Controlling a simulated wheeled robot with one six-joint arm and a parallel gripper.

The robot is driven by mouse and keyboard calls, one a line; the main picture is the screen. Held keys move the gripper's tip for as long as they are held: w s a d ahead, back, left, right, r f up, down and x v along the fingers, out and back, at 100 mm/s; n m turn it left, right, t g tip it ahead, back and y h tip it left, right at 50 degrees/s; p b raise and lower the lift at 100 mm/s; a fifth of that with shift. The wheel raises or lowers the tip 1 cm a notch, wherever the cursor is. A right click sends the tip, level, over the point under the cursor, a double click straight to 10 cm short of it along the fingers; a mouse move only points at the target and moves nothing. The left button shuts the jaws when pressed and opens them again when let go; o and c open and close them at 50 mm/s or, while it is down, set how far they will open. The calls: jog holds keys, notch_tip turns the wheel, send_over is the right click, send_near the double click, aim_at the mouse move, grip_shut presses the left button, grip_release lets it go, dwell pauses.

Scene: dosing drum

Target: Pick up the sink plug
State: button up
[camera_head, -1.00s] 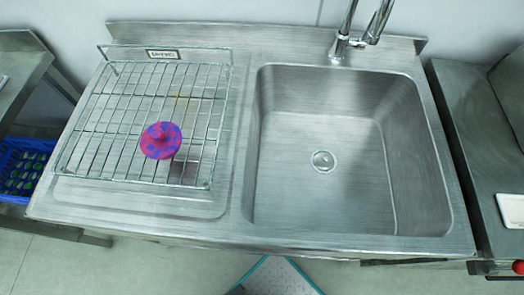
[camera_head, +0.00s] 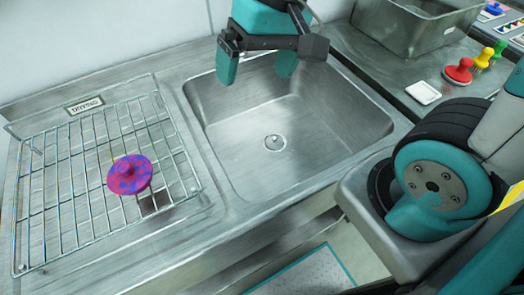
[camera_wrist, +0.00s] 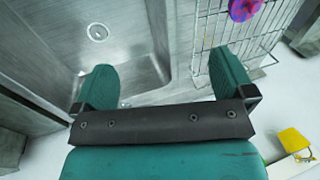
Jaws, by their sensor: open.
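The sink plug (camera_head: 130,175) is a round disc patterned in purple, red and blue. It rests on the wire drying rack left of the sink in the head view. It also shows at the top edge of the wrist view (camera_wrist: 243,8), partly cut off. My gripper (camera_head: 257,68) is over the back part of the sink basin, with its two teal fingers apart and nothing between them. In the wrist view my gripper (camera_wrist: 168,84) is clearly open, with the plug beyond its right finger. The gripper is well apart from the plug.
The sink basin (camera_head: 325,145) is empty, with a drain (camera_head: 275,142). A metal tub (camera_head: 415,25), a white dish (camera_head: 423,92) and red (camera_head: 459,71) and yellow (camera_head: 484,58) knobbed items stand at right.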

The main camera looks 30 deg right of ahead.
jog(key=w+d+f+m+h+b, duration=0.1)
jog(key=w+d+f+m+b, duration=0.3)
jog(key=f, duration=0.3)
jog(key=w+d+f+m+b, duration=0.2)
jog(key=w+f+m, duration=0.2)
jog(key=w+f, duration=0.25)
jog(key=m+h+b, duration=0.2)
jog(key=m+b, duration=0.3)
jog(key=m, duration=0.5)
send_over(275, 138)
notch_tip(275, 138, down, 14)
jog(key=f, duration=1.1)
jog(key=shift+w+f, duration=0.1)
jog(key=shift+w, duration=0.15)
jog(key=shift+s+f, duration=0.15)
jog(key=shift+f, duration=3.05)
jog(key=c, duration=1)
